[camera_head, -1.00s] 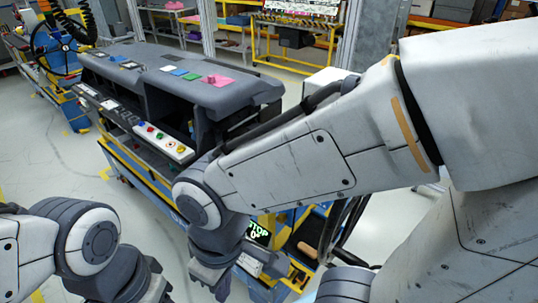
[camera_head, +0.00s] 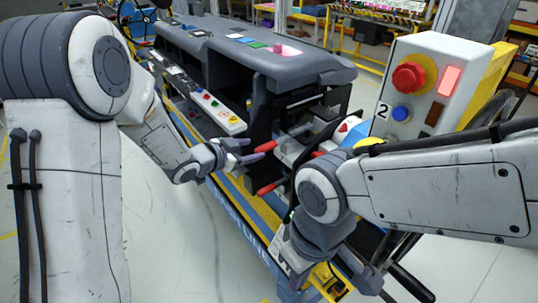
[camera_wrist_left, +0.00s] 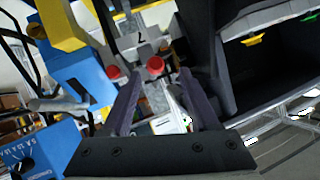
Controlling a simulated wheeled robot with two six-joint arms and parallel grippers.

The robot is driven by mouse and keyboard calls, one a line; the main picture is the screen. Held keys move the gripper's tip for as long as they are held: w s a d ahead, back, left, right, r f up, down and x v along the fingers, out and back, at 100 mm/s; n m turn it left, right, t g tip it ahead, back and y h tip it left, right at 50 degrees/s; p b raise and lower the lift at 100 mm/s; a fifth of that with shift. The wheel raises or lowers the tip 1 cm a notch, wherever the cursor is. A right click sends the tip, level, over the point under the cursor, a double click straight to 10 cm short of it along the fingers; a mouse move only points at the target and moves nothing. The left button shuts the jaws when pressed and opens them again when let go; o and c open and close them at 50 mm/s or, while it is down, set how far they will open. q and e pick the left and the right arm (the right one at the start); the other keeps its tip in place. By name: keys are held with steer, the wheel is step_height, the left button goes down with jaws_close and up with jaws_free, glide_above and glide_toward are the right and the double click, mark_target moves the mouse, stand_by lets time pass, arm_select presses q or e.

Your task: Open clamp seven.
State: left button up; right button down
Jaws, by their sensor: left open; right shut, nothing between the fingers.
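Clamp seven shows in the left wrist view as a grey metal part marked "7" (camera_wrist_left: 140,39), with red handle tips (camera_wrist_left: 155,65) close below the mark. In the head view several red handles (camera_head: 266,188) stand at the near right end of the dashboard fixture; I cannot tell which belongs to clamp seven. My left gripper (camera_head: 254,150) is open and empty beside them. In the left wrist view its fingers (camera_wrist_left: 160,92) point at the red tips, apart from each other. My right gripper (camera_head: 288,256) points down near the fixture's front corner, shut and empty, partly hidden by its wrist.
The dark dashboard (camera_head: 240,45) lies on the fixture behind the handles. A control box (camera_head: 425,90) with a red button and lit red lamp stands at the right. A blue block (camera_wrist_left: 80,80) is left of the left fingers. Open floor lies in front.

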mark_target(269, 147)
arm_select(q)
steer(key=s+a+f+m+h+b, duration=0.1)
steer(key=a+f+m+h+b, duration=0.15)
steer(key=h, duration=0.45)
steer(key=shift+n, duration=0.35)
steer(key=p+x, duration=0.2)
steer(key=x, duration=0.7)
steer(key=shift+w+d+f, duration=0.15)
steer(key=shift+w+d, duration=0.05)
steer(key=shift+w, duration=0.15)
arm_select(e)
steer(key=shift+f, duration=0.65)
arm_select(q)
jaws_close()
